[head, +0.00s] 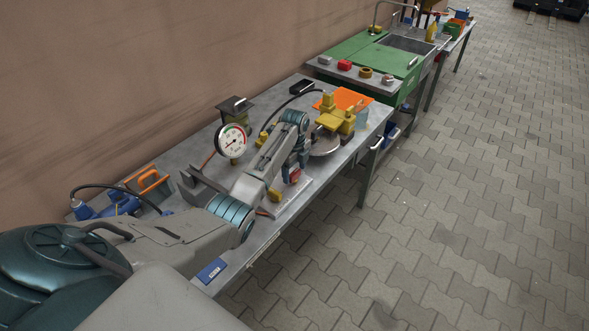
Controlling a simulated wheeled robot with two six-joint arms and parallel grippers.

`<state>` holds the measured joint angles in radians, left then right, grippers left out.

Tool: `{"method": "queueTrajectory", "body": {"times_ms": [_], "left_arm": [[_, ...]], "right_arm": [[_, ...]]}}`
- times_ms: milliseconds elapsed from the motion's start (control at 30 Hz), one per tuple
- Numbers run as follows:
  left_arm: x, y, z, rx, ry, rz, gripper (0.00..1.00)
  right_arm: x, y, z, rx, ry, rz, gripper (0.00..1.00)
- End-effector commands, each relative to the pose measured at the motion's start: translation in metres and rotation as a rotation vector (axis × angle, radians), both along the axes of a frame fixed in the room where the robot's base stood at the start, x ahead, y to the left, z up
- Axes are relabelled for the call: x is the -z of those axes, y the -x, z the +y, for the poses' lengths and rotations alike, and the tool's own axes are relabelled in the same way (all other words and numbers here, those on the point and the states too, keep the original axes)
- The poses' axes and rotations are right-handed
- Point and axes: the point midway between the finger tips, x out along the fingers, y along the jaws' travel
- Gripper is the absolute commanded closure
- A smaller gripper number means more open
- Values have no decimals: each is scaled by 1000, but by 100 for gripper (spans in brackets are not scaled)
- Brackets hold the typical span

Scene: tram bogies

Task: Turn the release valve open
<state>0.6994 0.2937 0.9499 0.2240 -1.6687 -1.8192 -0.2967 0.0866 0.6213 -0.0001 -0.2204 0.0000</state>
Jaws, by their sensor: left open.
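My left arm reaches in from the lower left over the bench. My left gripper (292,169) is open and points down at the bench top, small and partly hidden by its own wrist. A small red part (295,176), which may be the release valve's handle, shows right at the fingertips. I cannot tell whether the fingers touch it or are around it. A round white pressure gauge (231,141) stands behind the forearm. Yellow fittings (335,118) sit on a round metal part to the right of the gripper. My right gripper is not in view.
The grey metal bench (218,266) runs along the wall. A blue box (211,271) lies at its front edge. A green workbench (352,50) follows beyond. The paved floor is clear.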

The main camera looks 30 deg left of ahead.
Motion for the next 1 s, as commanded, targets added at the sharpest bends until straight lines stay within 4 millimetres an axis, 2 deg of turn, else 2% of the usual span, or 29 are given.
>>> {"method": "queueTrajectory", "body": {"times_ms": [133,367,500,600,1000], "left_arm": [[5,0,0,1,0,-1,29],[6,0,0,0,0,-1,31],[6,0,0,0,0,-1,59],[6,0,0,0,0,0,74],[3,0,0,-78,1,2,74]], "right_arm": [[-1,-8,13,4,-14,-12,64],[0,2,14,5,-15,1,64],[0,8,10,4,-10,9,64],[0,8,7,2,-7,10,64],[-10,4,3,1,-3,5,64]]}}
